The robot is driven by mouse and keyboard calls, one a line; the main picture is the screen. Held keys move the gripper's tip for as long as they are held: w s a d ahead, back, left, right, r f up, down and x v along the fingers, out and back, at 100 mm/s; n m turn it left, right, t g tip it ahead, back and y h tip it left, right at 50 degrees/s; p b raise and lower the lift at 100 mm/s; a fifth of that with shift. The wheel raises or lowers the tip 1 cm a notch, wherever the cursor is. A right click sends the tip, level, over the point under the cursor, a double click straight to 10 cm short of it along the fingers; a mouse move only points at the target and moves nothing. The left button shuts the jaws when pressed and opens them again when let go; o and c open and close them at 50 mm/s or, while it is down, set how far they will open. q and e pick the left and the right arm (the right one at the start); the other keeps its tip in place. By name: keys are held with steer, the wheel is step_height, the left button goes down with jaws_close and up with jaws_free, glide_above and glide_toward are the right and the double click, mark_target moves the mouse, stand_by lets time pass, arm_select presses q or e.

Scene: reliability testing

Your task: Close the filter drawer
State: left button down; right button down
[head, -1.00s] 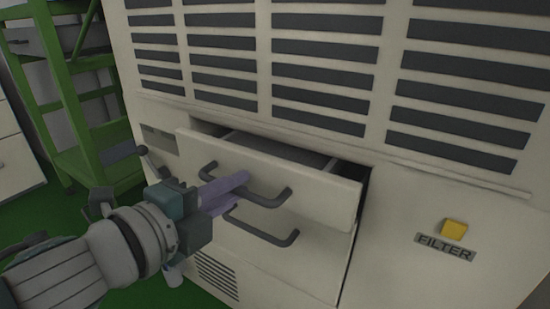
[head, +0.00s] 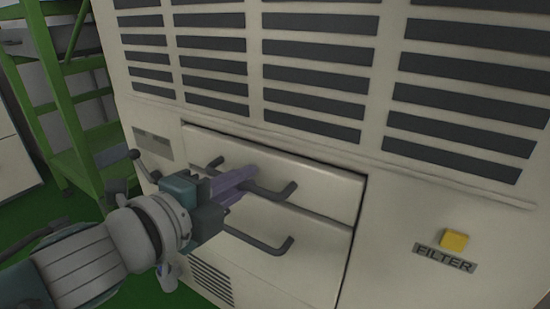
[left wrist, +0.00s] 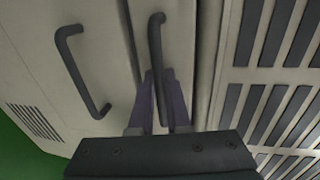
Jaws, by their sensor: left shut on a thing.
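The filter drawer (head: 310,179) is the upper drawer of the beige cabinet. Its front now sits about flush with the cabinet face, with a thin dark gap along its top and right edges. Its dark bar handle (head: 284,191) also shows in the left wrist view (left wrist: 155,40). My left gripper (head: 246,183) is shut on this handle, with its purple fingers on both sides of the bar; they also show in the left wrist view (left wrist: 160,92). The inside of the drawer is hidden. My right gripper is not in view.
A lower drawer (head: 318,262) with a similar handle (head: 262,246) lies just below. A yellow button (head: 454,240) sits above a FILTER label (head: 445,258) at the right. A green ladder-like frame (head: 75,120) stands left of the cabinet. Vents (head: 315,80) fill the panel above.

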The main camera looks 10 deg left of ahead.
arm_select(q)
steer(key=c, duration=1.2)
jaws_free()
steer(key=shift+o, duration=0.2)
steer(key=shift+s+r, duration=0.1)
steer(key=p+v, duration=0.3)
steer(key=v, duration=0.7)
